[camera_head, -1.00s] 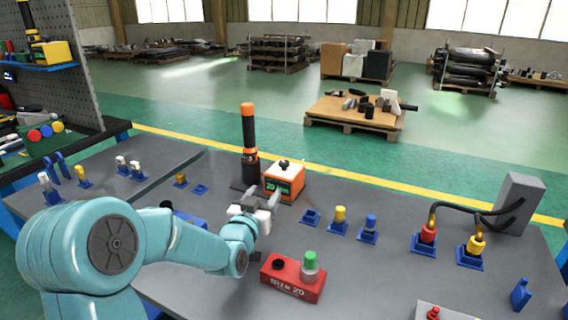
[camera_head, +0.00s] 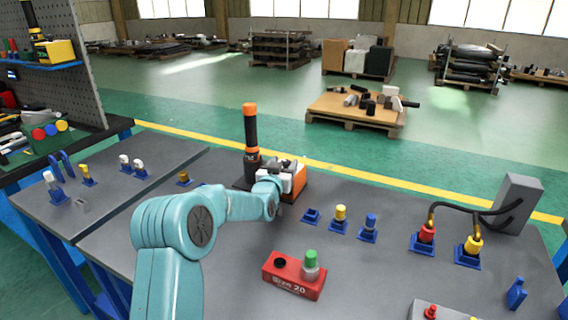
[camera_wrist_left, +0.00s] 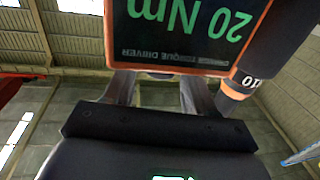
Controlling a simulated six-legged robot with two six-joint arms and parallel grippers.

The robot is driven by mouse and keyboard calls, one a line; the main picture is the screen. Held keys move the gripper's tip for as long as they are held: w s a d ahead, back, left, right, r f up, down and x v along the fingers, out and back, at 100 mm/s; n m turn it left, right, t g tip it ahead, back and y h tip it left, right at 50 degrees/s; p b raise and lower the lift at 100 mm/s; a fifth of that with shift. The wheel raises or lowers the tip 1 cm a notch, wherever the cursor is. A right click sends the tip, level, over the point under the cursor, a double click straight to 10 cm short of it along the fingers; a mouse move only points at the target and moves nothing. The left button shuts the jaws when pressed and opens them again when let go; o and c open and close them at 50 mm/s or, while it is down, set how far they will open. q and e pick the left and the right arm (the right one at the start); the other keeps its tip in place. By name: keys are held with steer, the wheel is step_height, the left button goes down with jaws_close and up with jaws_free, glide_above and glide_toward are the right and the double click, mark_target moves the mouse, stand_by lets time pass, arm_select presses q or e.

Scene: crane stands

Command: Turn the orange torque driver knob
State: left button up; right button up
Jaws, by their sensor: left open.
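The torque driver (camera_head: 251,145) stands upright at the back of the bench, black with an orange cap and an orange band. Beside it is its orange box (camera_head: 299,184). The box's dark face (camera_wrist_left: 190,30) fills the top of the left wrist view and reads "20 Nm" and "TORQUE DRIVER" upside down. My left gripper (camera_head: 288,170) is at the box and covers much of its front and top. In the left wrist view its two fingers (camera_wrist_left: 158,90) are apart with nothing seen between them. The knob on top cannot be made out now. My right gripper is out of view.
A red "Size 20" block (camera_head: 292,278) with a green-topped piece lies nearer on the bench. Blue holders with a yellow piece (camera_head: 340,216) and a blue piece (camera_head: 371,223) stand to the right, then cabled red and yellow connectors (camera_head: 426,236). The bench's middle is fairly clear.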

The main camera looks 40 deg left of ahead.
arm_select(q)
steer(key=shift+w, duration=0.25)
steer(key=c, duration=0.9)
steer(key=shift+c, duration=0.2)
